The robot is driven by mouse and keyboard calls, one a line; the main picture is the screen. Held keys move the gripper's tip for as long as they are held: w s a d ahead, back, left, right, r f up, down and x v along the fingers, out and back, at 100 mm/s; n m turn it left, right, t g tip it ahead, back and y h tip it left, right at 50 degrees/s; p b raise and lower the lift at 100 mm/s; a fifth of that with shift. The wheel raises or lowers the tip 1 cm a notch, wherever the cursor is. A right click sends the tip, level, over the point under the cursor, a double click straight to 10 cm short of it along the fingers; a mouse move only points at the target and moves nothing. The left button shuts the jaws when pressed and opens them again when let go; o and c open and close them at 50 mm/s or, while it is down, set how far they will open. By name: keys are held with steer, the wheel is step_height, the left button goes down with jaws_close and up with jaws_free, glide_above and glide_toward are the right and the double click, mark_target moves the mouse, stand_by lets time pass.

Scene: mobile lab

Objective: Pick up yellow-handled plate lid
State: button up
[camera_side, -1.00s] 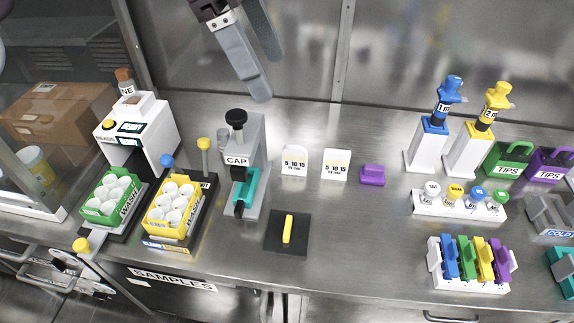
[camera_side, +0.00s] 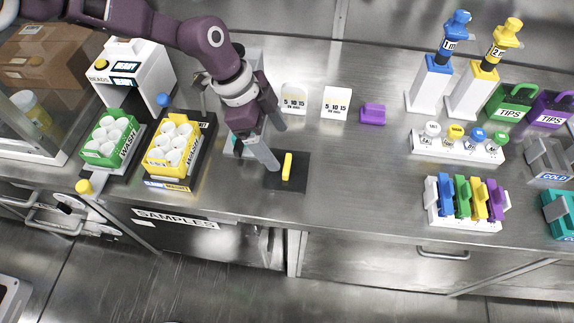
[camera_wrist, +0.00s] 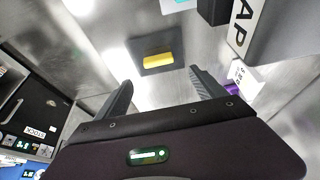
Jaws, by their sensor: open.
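The plate lid is a flat dark square with a yellow bar handle (camera_side: 287,167). The lid (camera_side: 298,182) lies flat on the steel bench in the side view, in front of the capping station. In the wrist view the lid (camera_wrist: 142,66) and its yellow handle (camera_wrist: 158,60) lie ahead of the jaws, near the top middle. My gripper (camera_side: 277,146) is open and empty, above and just behind and left of the lid. In the wrist view its two fingers (camera_wrist: 160,80) are spread wide, with the handle between their lines. No contact shows.
Two white cards (camera_side: 336,102) and a purple block (camera_side: 373,113) stand behind and right. The capping station is mostly hidden by my arm; it shows in the wrist view (camera_wrist: 280,35). A yellow tube rack (camera_side: 172,155) is left. Bench right of the lid is clear.

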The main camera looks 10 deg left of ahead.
mark_target(287, 164)
steer(key=x, duration=0.7)
steer(key=shift+a+f, duration=0.15)
steer(key=shift+a, duration=0.15)
steer(key=c, duration=1.4)
